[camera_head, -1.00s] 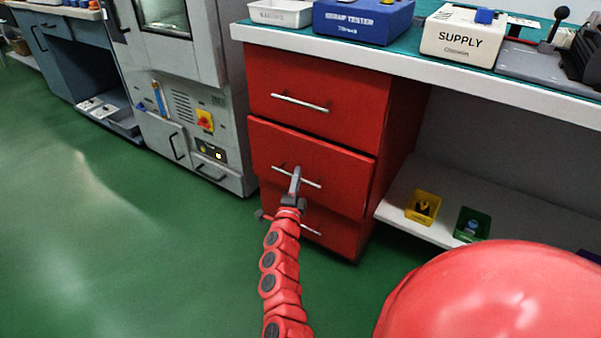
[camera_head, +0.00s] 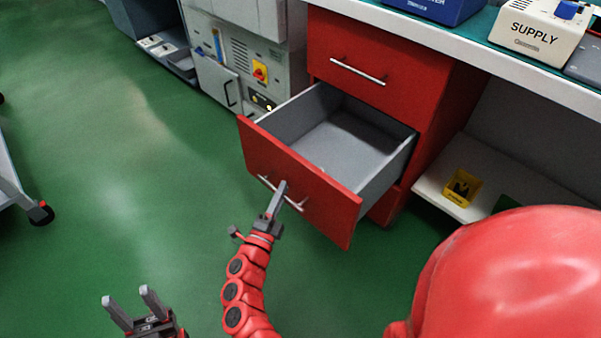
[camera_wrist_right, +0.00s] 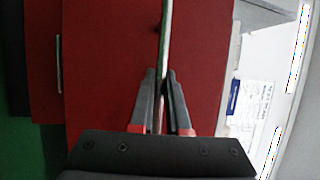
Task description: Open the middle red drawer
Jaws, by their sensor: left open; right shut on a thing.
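The middle red drawer (camera_head: 298,184) is pulled well out of the red cabinet (camera_head: 440,95) in the head view. Its grey inside (camera_head: 335,145) shows and looks empty. My right gripper (camera_head: 279,192) is shut on the drawer's bar handle (camera_head: 293,203). The right wrist view shows the fingers (camera_wrist_right: 163,100) on either side of the handle bar (camera_wrist_right: 164,50), against the red drawer front. My left gripper (camera_head: 131,302) is open and empty, low over the green floor at the bottom left.
The top drawer (camera_head: 365,55) above is shut. A lower shelf with a yellow bin (camera_head: 461,187) is on the right. A grey machine (camera_head: 240,65) stands left of the cabinet. A wheeled cart (camera_head: 22,190) is at the left edge. Green floor between is clear.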

